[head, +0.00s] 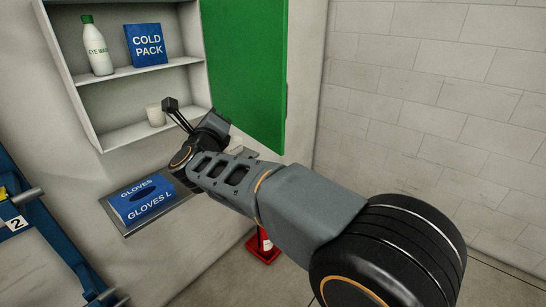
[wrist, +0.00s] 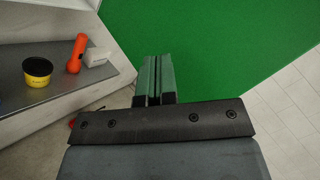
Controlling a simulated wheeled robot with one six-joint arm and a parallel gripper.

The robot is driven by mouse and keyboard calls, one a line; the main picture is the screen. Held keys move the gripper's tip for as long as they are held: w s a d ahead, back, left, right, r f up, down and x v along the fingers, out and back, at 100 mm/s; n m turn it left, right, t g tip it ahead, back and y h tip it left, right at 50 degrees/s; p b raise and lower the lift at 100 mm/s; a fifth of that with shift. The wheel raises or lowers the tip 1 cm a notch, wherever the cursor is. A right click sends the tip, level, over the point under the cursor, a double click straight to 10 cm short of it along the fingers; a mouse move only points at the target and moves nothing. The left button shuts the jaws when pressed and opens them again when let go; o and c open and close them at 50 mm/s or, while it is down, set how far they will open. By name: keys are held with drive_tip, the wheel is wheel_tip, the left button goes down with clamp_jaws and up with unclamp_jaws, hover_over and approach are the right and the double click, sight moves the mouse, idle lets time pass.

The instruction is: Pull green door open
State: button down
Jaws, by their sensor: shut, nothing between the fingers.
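The green door (head: 245,70) stands swung out to the right of the white wall cabinet (head: 90,105), and the cabinet's shelves are exposed. In the wrist view the green door (wrist: 215,45) fills the upper right behind the fingers. My gripper (head: 170,103) is in front of the cabinet's lower compartment, left of the door in the head view. Its fingers (wrist: 153,72) are shut together with nothing between them. Whether they touch the door cannot be told.
The cabinet holds an eye wash bottle (head: 97,45), a cold pack (head: 146,45) and a white cup (head: 155,114). A lower shelf bears a blue gloves box (head: 142,198), an orange torch (wrist: 76,54) and a black-yellow tin (wrist: 37,70). A red object (head: 262,247) stands below.

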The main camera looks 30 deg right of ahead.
wheel_tip(320, 180, down, 4)
drive_tip(key=s+d+m+g+h+b, duration=0.1)
drive_tip(key=m+g+h+b, duration=0.1)
drive_tip(key=m+g+h, duration=0.6)
drive_tip(key=m+g, duration=0.5)
drive_tip(key=m, duration=0.7)
approach(279, 142)
drive_tip(key=shift+h, duration=0.4)
drive_tip(key=p+x, duration=0.3)
drive_tip(key=x, duration=0.2)
drive_tip(key=shift+w+d+f, duration=0.15)
drive_tip(key=shift+d, duration=0.15)
drive_tip(key=shift+x, duration=0.95)
drive_tip(key=shift+f, duration=0.1)
